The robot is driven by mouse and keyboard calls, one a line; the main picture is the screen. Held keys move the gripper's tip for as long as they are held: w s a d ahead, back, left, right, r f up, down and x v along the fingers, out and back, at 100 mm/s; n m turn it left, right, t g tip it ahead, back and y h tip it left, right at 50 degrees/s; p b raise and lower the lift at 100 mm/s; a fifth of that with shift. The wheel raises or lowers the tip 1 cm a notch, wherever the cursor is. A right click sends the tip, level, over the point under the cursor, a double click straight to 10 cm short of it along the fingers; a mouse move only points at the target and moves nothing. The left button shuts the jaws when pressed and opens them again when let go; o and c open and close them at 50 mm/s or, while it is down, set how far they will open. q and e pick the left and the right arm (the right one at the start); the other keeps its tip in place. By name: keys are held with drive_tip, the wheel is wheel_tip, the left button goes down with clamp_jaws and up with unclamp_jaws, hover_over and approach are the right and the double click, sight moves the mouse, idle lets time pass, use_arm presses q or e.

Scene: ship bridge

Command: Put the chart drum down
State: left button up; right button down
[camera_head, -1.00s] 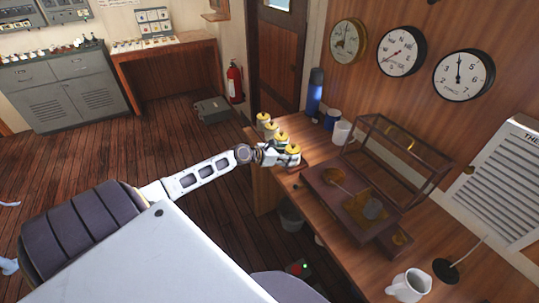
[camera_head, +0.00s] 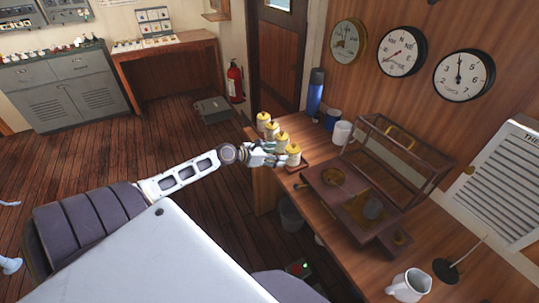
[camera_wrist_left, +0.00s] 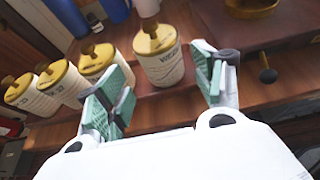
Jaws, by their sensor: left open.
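The chart drum (camera_head: 293,156), a pale cylinder with a yellow lid and brown knob, stands upright at the near end of a row of similar drums (camera_head: 272,128) on the wooden counter. It also shows in the left wrist view (camera_wrist_left: 162,67), with dark lettering on its side. It rests on a reddish wooden base. My left gripper (camera_head: 279,155) is open, just left of this drum. In the left wrist view its green-padded fingers are spread, with the drum beyond and between them; I see no contact. My right gripper is not in view.
A brown instrument (camera_head: 345,205) with an open glazed case (camera_head: 405,150) stands right of the drums. Mugs (camera_head: 343,132) and a blue flask (camera_head: 315,92) stand behind. A white jug (camera_head: 409,285) is at the front. Bare counter (camera_head: 345,255) lies left of the jug.

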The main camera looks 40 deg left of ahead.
use_arm(q)
drive_tip(key=shift+v, duration=1.45)
drive_tip(key=s+a+f+m+g+y, duration=0.1)
drive_tip(key=s+a+f+m+y, duration=0.2)
drive_tip(key=f, duration=0.7)
drive_tip(key=s+a+f+m+g, duration=0.1)
drive_tip(key=s+a+f+m, duration=0.2)
drive_tip(key=f, duration=0.6)
drive_tip(key=s+a+f+m+g+y, duration=0.1)
drive_tip(key=s+a+f+m+y, duration=0.3)
drive_tip(key=f, duration=0.6)
drive_tip(key=s+d+f+m+g+h, duration=0.1)
drive_tip(key=s+d+f+m+g, duration=0.2)
drive_tip(key=s+f, duration=0.45)
drive_tip(key=s+d+f+m+g, duration=0.1)
drive_tip(key=s+d+f+m, duration=0.3)
drive_tip(key=s+f, duration=0.4)
drive_tip(key=s+d+f+m+g, duration=0.2)
drive_tip(key=s+d+f+m, duration=0.5)
drive_tip(key=s+d, duration=0.3)
drive_tip(key=s+d+f+m+g+h, duration=0.1)
drive_tip(key=s+d+f+m+g, duration=0.1)
drive_tip(key=s+d+f+m, duration=0.6)
drive_tip(key=s+d+m, duration=0.2)
drive_tip(key=s+d, duration=0.1)
drive_tip(key=s, duration=0.1)
drive_tip(key=shift+f, duration=0.2)
